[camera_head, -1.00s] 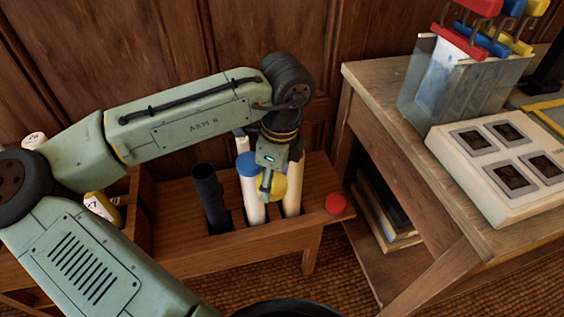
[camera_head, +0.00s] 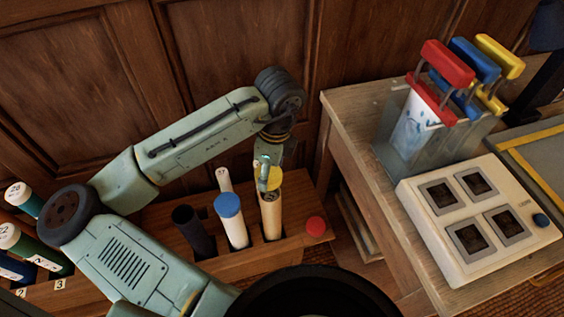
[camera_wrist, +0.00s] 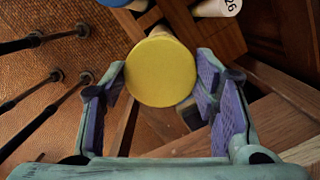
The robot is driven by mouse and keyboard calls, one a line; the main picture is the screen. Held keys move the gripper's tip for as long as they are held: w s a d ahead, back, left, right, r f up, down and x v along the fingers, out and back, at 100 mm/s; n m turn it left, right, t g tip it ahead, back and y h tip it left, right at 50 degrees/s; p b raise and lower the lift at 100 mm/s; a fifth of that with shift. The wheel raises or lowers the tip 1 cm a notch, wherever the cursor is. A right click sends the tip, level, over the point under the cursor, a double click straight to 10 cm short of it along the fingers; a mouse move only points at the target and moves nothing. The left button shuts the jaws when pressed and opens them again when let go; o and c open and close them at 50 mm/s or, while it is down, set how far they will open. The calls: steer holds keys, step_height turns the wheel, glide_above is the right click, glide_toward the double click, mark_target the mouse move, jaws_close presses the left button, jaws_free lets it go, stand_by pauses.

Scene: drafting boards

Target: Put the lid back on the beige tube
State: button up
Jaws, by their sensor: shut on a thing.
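The beige tube (camera_head: 270,215) stands upright in the wooden rack (camera_head: 290,247), its top rim partly hidden by my gripper and the lid. My gripper (camera_head: 268,181) is shut on the round yellow lid (camera_head: 274,178), at the tube's top. In the wrist view the lid (camera_wrist: 160,72) shows as a flat yellow disc between the purple finger pads. The lid hides what lies beneath it, so I cannot tell whether it touches the rim.
In the rack stand a blue-capped white tube (camera_head: 231,220), a dark tube (camera_head: 192,228) and a slim white tube (camera_head: 224,180). A red cap (camera_head: 316,226) sits at the rack's right end. A wooden table (camera_head: 350,120) with a switch box (camera_head: 480,220) stands right.

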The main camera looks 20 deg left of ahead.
steer(key=shift+w, duration=0.15)
steer(key=shift+f+b, duration=2.4)
steer(key=shift+f, duration=0.75)
steer(key=shift+f, duration=0.15)
steer(key=o, duration=0.9)
steer(key=shift+o, duration=0.2)
steer(key=o, duration=0.5)
steer(key=shift+c, duration=0.2)
